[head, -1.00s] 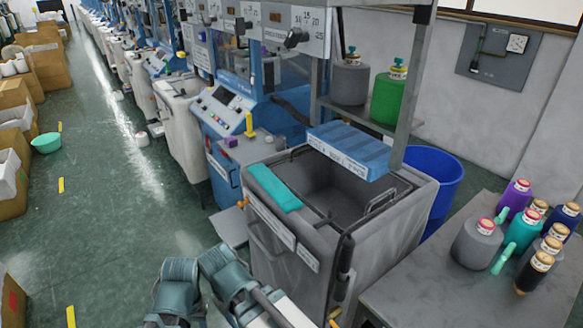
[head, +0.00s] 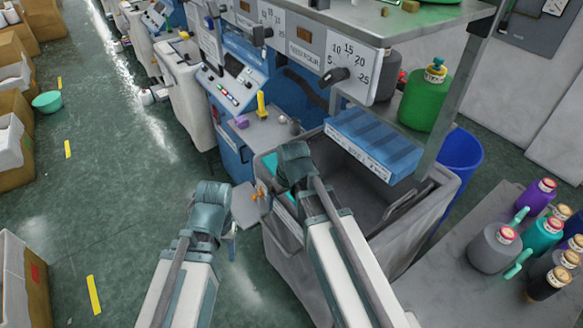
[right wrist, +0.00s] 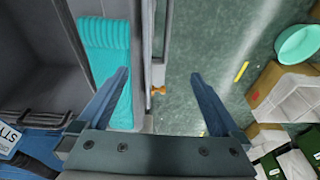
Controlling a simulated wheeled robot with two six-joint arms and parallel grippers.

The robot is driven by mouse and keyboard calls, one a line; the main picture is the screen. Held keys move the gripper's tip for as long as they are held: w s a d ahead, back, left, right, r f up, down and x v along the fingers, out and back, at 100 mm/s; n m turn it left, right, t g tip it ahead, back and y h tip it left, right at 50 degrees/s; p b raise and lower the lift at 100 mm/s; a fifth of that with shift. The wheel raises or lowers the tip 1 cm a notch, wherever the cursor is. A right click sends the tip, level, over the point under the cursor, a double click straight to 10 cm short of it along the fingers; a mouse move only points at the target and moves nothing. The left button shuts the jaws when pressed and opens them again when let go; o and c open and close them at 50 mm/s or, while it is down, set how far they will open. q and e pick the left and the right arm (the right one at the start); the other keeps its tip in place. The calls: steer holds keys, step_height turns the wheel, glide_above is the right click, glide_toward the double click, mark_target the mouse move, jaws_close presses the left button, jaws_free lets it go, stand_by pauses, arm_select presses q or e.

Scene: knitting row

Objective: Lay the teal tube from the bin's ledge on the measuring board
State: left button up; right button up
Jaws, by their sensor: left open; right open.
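The teal tube (right wrist: 104,62), a flat ribbed teal piece, lies along the bin's ledge in the right wrist view. In the head view only a bit of the teal tube (head: 271,163) shows past my right arm. My right gripper (right wrist: 160,74) is open and empty above the bin's outer edge; its left finger overlaps the tube in the picture. In the head view its fingers are hidden. My left gripper (head: 232,244) is low, left of the bin, with its fingers mostly hidden. A blue ribbed slab with a marked white strip, seemingly the measuring board (head: 372,142), lies across the bin's back.
The grey bin (head: 445,195) is open. A post (head: 450,110) and shelf with a green cone (head: 428,95) stand behind it. A small side plate (head: 248,205) juts from its left. Several yarn cones stand on the right table (head: 450,265).

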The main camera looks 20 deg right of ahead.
arm_select(q)
step_height(320, 180, up, 6)
steer(key=p, duration=0.4)
arm_select(e)
steer(key=w+d+r+t, duration=0.2)
steer(key=w+d+r, duration=0.4)
steer(key=d+r, duration=0.15)
arm_select(q)
step_height(320, 180, down, 8)
steer(key=b, duration=0.8)
arm_select(e)
steer(key=x, duration=0.9)
steer(key=shift+s+a, duration=0.1)
steer(key=shift+a, duration=0.25)
steer(key=b+x, duration=0.5)
steer(key=shift+a+f, duration=0.15)
arm_select(q)
step_height(320, 180, down, 5)
steer(key=shift+r, duration=0.15)
arm_select(e)
steer(key=shift+s, duration=0.1)
steer(key=c, duration=1.1)
arm_select(q)
steer(key=shift+r+p, duration=0.25)
steer(key=shift+p, duration=0.1)
arm_select(e)
steer(key=shift+r, duration=0.3)
